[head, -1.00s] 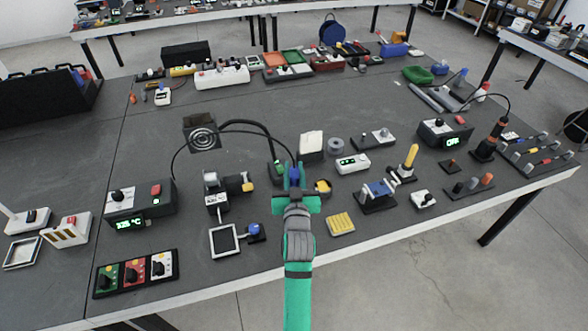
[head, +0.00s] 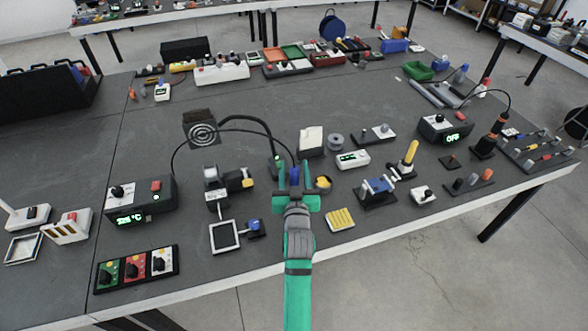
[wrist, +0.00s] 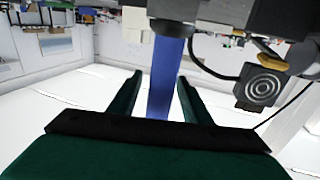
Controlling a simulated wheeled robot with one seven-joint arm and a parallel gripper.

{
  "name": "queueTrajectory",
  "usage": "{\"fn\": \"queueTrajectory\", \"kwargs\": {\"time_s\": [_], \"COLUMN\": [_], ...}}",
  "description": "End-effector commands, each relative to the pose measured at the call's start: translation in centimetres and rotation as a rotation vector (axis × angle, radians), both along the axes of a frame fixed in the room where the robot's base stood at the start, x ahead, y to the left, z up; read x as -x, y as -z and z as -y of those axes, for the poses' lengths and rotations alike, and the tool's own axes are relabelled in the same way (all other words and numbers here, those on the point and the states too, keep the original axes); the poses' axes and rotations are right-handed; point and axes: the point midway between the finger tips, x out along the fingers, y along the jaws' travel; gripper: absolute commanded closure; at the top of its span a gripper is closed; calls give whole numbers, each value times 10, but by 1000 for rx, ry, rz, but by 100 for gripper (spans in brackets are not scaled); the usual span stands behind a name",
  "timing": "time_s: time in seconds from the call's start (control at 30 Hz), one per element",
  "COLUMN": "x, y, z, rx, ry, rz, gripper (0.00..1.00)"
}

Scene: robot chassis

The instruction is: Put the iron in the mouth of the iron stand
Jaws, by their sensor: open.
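A blue bar, which appears to be the iron's handle (head: 294,174), stands between the fingers of my gripper (head: 293,168). In the wrist view the blue handle (wrist: 165,75) runs between the two open green fingers (wrist: 158,95), with a gap on each side. Its far end meets a dark block (wrist: 178,18). I cannot tell whether that block is the iron stand or whether the iron's tip is in its mouth. The tip is hidden. A thin cable curves from the station (head: 140,200) toward the handle.
A round-grilled fan (head: 202,130) stands behind, left of my gripper. A black device with a yellow part (head: 217,180) is to the left, a white box (head: 311,138) just behind right. A yellow pad (head: 340,218) lies right of my arm. Bare tabletop (head: 90,150) shows at far left.

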Motion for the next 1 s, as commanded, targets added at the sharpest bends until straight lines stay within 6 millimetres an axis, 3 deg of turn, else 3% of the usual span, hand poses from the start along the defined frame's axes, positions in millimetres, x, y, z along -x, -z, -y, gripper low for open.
{"fn": "queueTrajectory", "kwargs": {"time_s": [0.17, 0.7, 1.0], "x": [8, 93, 108], "y": [0, 0, 0], "z": [1, 4, 5], "rx": [0, -1, 0], "ry": [0, 0, 0], "rz": [0, 0, 1], "gripper": [56, 56, 56]}}
